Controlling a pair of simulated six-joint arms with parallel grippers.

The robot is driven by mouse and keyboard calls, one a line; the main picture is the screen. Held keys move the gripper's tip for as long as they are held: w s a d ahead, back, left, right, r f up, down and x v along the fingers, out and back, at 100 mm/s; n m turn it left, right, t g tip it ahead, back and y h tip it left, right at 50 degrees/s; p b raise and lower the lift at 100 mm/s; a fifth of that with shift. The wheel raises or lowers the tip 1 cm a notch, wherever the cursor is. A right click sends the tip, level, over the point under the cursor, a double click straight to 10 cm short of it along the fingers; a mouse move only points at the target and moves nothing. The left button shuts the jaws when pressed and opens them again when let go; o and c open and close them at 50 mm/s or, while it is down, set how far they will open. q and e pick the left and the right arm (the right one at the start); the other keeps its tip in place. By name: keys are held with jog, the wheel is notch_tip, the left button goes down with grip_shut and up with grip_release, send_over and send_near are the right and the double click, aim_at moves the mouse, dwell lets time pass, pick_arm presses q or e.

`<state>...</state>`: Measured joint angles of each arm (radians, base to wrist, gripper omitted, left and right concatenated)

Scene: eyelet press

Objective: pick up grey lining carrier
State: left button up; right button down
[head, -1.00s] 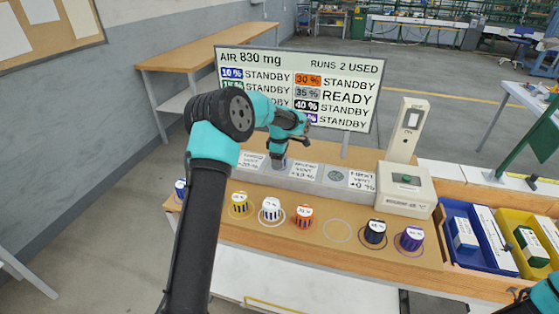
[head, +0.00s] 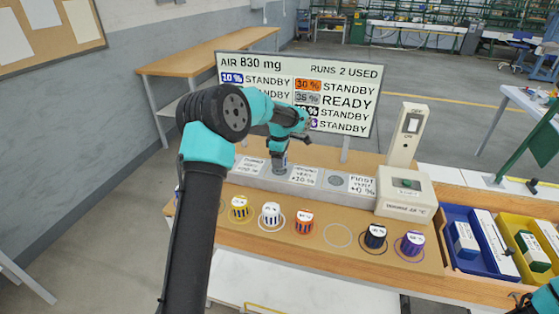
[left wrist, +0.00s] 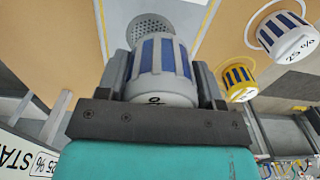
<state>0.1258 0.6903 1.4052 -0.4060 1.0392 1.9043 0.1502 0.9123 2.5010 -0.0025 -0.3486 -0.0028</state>
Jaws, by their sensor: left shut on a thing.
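My left gripper (head: 280,163) is shut on the grey lining carrier, a pale grey cup with blue stripes, which fills the middle of the left wrist view (left wrist: 160,72). In the head view it is at the long grey block (head: 318,189), between the left and middle label plates, and mostly hidden by the gripper. In the left wrist view a perforated round spot (left wrist: 150,26) lies just beyond the carrier. I cannot tell whether the carrier touches the block. An empty ring (head: 338,246) lies between the orange and black carriers. Of my right arm, only a piece shows at the lower right.
Yellow (head: 240,209), white (head: 271,214), orange (head: 304,221), black (head: 374,236) and purple (head: 411,243) carriers stand in rings along the front. A press unit (head: 405,193) stands at the block's right end. Blue (head: 451,215) and yellow (head: 505,226) bins hold boxes. The screen (head: 345,75) shows 35% READY.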

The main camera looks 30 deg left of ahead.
pick_arm(q)
jog(key=s+d+r, duration=0.1)
jog(key=s+d, duration=0.6)
jog(key=s, duration=0.5)
jog(key=shift+s+d+r, duration=0.2)
jog(key=shift+s+d, duration=0.15)
